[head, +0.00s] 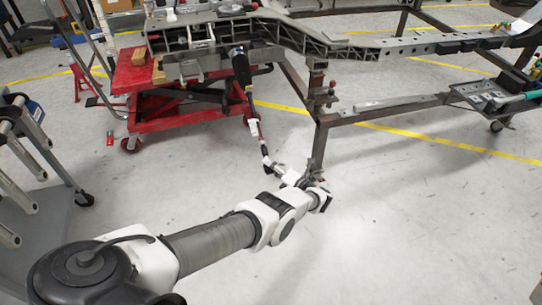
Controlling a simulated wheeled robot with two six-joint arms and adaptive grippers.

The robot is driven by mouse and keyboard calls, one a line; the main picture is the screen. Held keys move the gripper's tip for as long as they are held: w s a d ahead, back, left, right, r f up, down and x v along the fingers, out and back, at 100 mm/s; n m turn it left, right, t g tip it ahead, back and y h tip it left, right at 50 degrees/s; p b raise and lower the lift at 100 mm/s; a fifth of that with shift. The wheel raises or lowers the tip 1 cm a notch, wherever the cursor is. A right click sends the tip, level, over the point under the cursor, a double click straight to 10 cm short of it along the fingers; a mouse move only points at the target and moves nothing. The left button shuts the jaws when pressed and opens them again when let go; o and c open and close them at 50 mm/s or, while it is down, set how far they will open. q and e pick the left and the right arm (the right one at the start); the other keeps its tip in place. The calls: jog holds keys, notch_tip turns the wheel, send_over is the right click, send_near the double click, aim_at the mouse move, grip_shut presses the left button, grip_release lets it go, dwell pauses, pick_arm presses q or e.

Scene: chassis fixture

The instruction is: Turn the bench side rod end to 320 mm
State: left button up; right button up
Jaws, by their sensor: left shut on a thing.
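A dark rod (248,104) hangs slanting down from the near side of the chassis (310,38). Its upper part is a thick black sleeve (241,70), and a small white piece (254,128) sits partway down. The rod end (265,151) is the dark lower tip, small in view. My left arm reaches in from the lower left, and my left gripper (271,166) is shut on the rod end. The fingers are small and partly hidden, so the exact grip and any length mark cannot be read. My right gripper is out of view.
A red lift cart (140,75) stands under the chassis at left. A steel frame leg (318,145) stands close right of my wrist. A tray with tools (500,94) is at right, a grey rack (35,160) at left. The foreground floor is clear.

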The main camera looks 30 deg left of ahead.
pick_arm(q)
jog(key=n+t+h+p, duration=0.1)
jog(key=t+p, duration=0.1)
jog(key=p, duration=0.2)
jog(key=n+t+h+p, duration=0.1)
jog(key=t+h+p, duration=0.1)
jog(key=p, duration=0.2)
jog(key=r+t+h+p, duration=0.1)
jog(key=t+h+p, duration=0.1)
jog(key=p, duration=0.3)
jog(key=shift+s+a+n, duration=0.2)
jog(key=shift+s+n, duration=0.1)
jog(key=shift+n, duration=0.1)
jog(key=shift+n+t+h+p, duration=0.3)
jog(key=shift+t+h+p, duration=0.35)
jog(key=shift+p, duration=0.2)
jog(key=shift+s+a+f+t+h+p, duration=0.1)
jog(key=shift+t+h+p, duration=0.25)
jog(key=shift+t+p, duration=0.1)
jog(key=shift+f+n+t+h, duration=0.1)
jog(key=shift+n+t+h, duration=0.3)
jog(key=shift+t+h, duration=0.1)
jog(key=o, duration=1.2)
jog(key=shift+a, duration=0.1)
jog(key=shift+c, duration=0.2)
jog(key=shift+s+f, duration=0.1)
jog(key=shift+d, duration=0.2)
